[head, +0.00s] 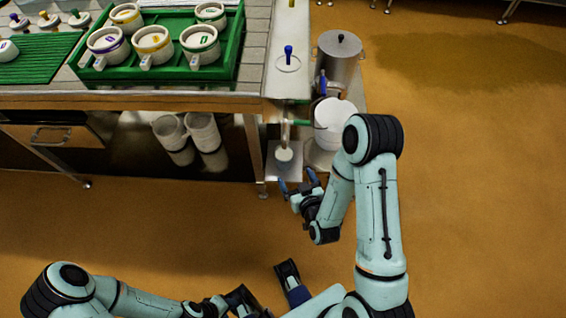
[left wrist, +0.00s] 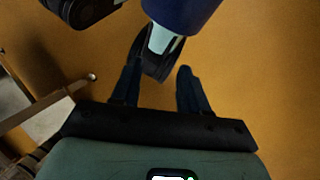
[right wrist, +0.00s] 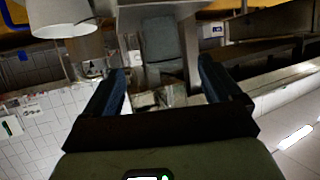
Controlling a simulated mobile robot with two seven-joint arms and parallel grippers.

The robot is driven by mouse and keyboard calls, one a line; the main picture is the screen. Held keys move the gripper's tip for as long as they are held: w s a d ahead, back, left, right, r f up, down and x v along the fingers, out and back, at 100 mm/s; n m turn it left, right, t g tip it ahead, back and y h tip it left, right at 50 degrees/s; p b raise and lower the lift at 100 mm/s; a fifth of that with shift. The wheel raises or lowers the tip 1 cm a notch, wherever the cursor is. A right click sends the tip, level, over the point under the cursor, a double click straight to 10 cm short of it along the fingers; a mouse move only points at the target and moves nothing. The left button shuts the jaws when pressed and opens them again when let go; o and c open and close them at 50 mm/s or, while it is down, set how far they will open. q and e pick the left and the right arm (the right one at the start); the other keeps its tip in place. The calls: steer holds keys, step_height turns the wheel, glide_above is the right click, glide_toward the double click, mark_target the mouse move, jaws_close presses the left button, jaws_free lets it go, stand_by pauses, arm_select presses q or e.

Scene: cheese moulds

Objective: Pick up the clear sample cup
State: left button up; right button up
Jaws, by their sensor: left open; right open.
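My left gripper (left wrist: 155,85) is open and empty over the floor, far from the cup.
A white bucket (head: 334,122) and a steel cylinder (head: 340,62) stand right of the cup. A green tray (head: 165,76) with several moulds lies on the bench. White containers (head: 205,134) sit beneath it. The floor (head: 160,215) in front is clear.

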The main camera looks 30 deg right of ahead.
mark_target(287, 165)
steer(key=b+x, duration=0.4)
steer(key=b, duration=0.2)
steer(key=shift+a+f, duration=0.1)
steer(key=shift+f, duration=0.1)
steer(key=shift+x, duration=0.9)
steer(key=b+x, duration=0.1)
steer(key=x, duration=0.5)
steer(key=shift+r, duration=0.15)
arm_select(q)
steer(key=w+a+f+t+y, duration=0.1)
steer(key=w+a+f+t, duration=0.1)
steer(key=w+f, duration=0.6)
steer(key=shift+a+t, duration=0.4)
steer(key=shift+a, duration=0.25)
arm_select(e)
steer(key=c, duration=1.2)
